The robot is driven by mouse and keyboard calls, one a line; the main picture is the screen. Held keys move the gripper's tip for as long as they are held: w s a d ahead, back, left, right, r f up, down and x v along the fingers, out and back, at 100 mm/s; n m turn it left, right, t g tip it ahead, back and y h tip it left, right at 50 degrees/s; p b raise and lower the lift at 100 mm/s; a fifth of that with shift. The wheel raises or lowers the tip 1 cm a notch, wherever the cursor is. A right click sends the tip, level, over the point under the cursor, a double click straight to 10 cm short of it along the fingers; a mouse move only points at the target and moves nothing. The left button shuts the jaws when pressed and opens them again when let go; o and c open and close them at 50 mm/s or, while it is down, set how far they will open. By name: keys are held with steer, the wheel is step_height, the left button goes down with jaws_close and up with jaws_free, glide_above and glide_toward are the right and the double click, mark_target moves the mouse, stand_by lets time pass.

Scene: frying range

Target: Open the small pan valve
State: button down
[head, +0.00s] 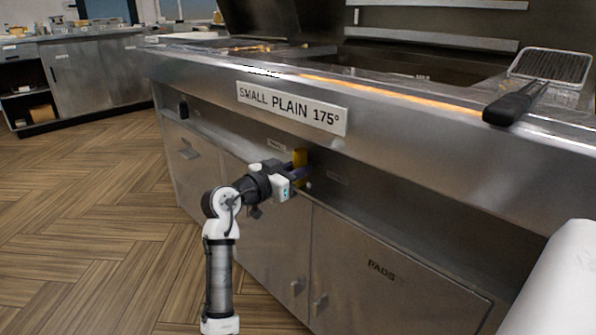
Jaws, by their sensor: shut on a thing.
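The small pan valve shows as a yellow handle (300,158) in the recess under the front ledge of the frying range, below the sign (291,108) reading "SMALL PLAIN 175°". My gripper (298,172) is at the yellow handle and shut on it. The fingers and part of the handle overlap in the picture, so the exact grip is small and partly hidden. The valve's body and pipe behind it are not visible.
The range's front ledge (420,125) overhangs the recess. Cabinet doors, one marked "PADS" (382,271), stand below. A black-handled fryer basket (515,104) lies on top at right. Wooden floor (80,220) is clear at left. A steel counter (100,72) stands behind.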

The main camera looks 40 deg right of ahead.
steer(key=c, duration=1.3)
jaws_free()
steer(key=shift+a, duration=0.15)
